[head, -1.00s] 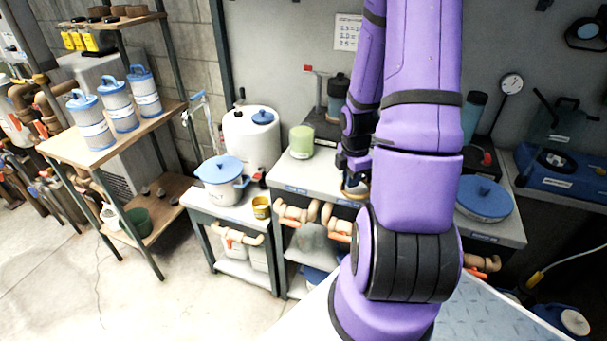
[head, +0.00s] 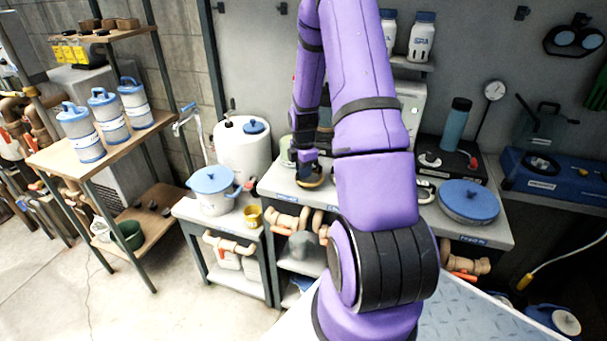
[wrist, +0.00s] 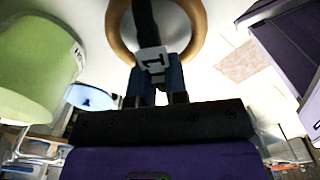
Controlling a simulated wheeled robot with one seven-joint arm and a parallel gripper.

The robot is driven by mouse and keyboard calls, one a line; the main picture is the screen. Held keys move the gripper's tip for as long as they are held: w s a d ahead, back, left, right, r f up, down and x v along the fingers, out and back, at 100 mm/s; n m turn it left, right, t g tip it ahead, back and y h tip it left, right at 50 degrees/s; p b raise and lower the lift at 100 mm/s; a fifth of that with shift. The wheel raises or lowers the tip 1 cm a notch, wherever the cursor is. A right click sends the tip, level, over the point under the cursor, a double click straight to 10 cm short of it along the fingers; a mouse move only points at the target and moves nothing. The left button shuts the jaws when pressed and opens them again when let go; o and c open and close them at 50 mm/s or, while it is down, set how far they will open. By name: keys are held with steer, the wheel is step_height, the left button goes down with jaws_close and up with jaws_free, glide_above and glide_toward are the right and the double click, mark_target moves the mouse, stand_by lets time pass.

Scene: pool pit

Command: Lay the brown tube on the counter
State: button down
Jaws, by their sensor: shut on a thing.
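The brown tube shows in the wrist view as a ring (wrist: 118,38) at the top, with pale surface visible through its middle. A black piece with a white tag (wrist: 153,58) crosses it. In the head view the tube (head: 310,182) is small, under my gripper (head: 308,166) at the counter's front part. My gripper, seen in the wrist view (wrist: 155,82), is shut at the tagged piece of the tube. The white counter (head: 275,183) lies below; I cannot tell if the tube touches it. My arm hides part of the counter.
A green canister (wrist: 38,65) stands close at the left in the wrist view. A teal bottle (head: 455,125) and a blue-lidded pan (head: 468,201) stand right of my arm. A white pot (head: 212,192) and yellow cup (head: 253,216) are on a lower stand at left.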

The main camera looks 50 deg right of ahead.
steer(key=shift+f, duration=0.85)
steer(key=c, duration=1.1)
jaws_free()
steer(key=shift+f, duration=0.1)
